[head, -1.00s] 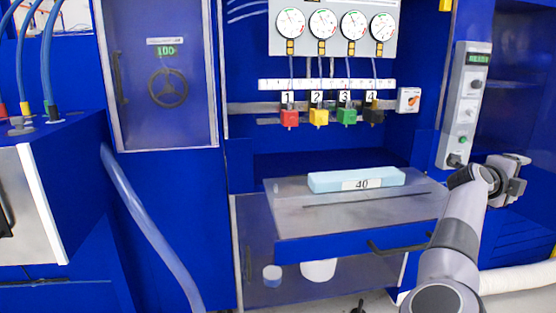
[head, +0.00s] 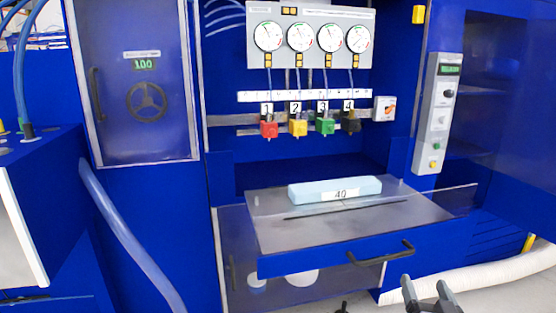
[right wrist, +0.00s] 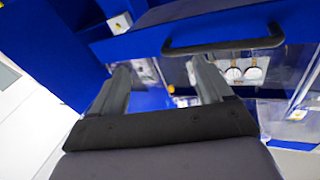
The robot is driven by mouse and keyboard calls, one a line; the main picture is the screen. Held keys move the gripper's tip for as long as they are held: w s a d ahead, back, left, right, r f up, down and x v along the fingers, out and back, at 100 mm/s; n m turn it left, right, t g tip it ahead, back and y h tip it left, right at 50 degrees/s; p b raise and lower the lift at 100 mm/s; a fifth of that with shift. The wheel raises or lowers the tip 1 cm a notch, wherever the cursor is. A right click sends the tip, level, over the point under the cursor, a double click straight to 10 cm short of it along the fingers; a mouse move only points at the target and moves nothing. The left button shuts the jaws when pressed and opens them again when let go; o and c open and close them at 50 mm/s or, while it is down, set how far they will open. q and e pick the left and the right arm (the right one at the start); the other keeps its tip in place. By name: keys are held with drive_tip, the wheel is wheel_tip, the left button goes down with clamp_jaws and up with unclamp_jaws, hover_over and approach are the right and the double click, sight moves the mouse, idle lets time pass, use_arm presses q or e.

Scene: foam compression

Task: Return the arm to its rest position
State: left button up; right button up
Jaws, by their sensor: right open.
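My right gripper (head: 426,290) shows at the bottom right of the head view, low in front of the drawer and to the right of its handle. Its two fingers stand apart with nothing between them. In the right wrist view the fingers of the right gripper (right wrist: 160,85) are also apart and empty. The rest of the right arm is below the head view. My left gripper is not in view.
A pulled-out drawer (head: 270,222) holds a light blue foam block (head: 362,188) marked 40. The drawer's dark handle (head: 381,253) juts forward; it also shows in the right wrist view (right wrist: 225,45). A white hose (head: 490,284) lies on the floor at right.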

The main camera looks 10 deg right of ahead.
drive_tip(key=s+a+f+n+g+y+p, duration=0.1)
drive_tip(key=s+a+f+n+g+y, duration=0.2)
drive_tip(key=s+a+f, duration=0.5)
drive_tip(key=s+a+f+n+g+y, duration=0.3)
drive_tip(key=s+a+f, duration=0.5)
drive_tip(key=s, duration=0.7)
drive_tip(key=shift+s+a+f+n+g+y+p, duration=0.2)
drive_tip(key=shift+a+n+g+y+p, duration=0.3)
drive_tip(key=shift+g, duration=0.4)
